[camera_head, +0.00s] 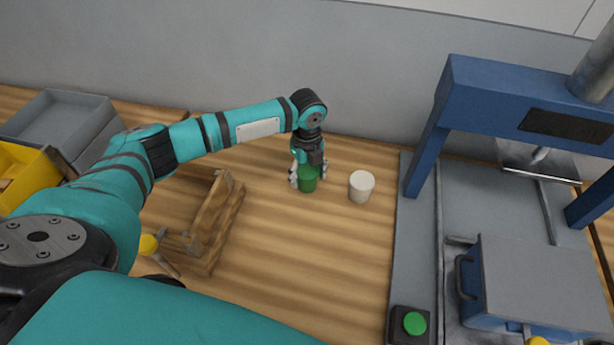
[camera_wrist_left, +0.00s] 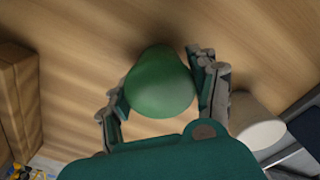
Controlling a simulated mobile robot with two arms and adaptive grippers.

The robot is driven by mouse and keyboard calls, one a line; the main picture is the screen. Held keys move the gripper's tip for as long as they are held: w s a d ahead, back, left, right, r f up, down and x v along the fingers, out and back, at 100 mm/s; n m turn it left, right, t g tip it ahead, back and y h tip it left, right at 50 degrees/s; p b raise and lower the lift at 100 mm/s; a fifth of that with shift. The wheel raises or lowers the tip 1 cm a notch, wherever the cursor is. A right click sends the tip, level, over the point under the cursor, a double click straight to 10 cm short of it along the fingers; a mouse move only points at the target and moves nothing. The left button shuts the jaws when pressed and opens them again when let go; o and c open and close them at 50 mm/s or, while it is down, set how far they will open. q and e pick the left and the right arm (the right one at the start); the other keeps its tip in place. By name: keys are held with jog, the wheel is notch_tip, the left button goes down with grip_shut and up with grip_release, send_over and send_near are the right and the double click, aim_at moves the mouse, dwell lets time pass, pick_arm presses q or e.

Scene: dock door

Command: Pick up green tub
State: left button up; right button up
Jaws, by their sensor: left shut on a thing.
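The green tub (camera_head: 307,183) is on the wooden table, a little left of the white tub, in the head view. My left gripper (camera_head: 306,172) reaches down over it with its fingers on either side. In the left wrist view the green tub (camera_wrist_left: 161,84) sits between the two fingers of my left gripper (camera_wrist_left: 163,98), which is shut on it. I cannot tell whether its base is touching the table. My right gripper is not in view.
A white tub (camera_head: 361,186) stands close to the right. A blue press (camera_head: 436,130) with a grey bed is further right, with a green button (camera_head: 414,323) in front. A wooden holder (camera_head: 211,213) is on the left. Grey (camera_head: 62,117) and yellow (camera_head: 22,172) bins stand far left.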

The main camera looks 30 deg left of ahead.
pick_arm(q)
jog(key=c, duration=0.5)
jog(key=shift+o, duration=0.2)
jog(key=shift+r, duration=0.1)
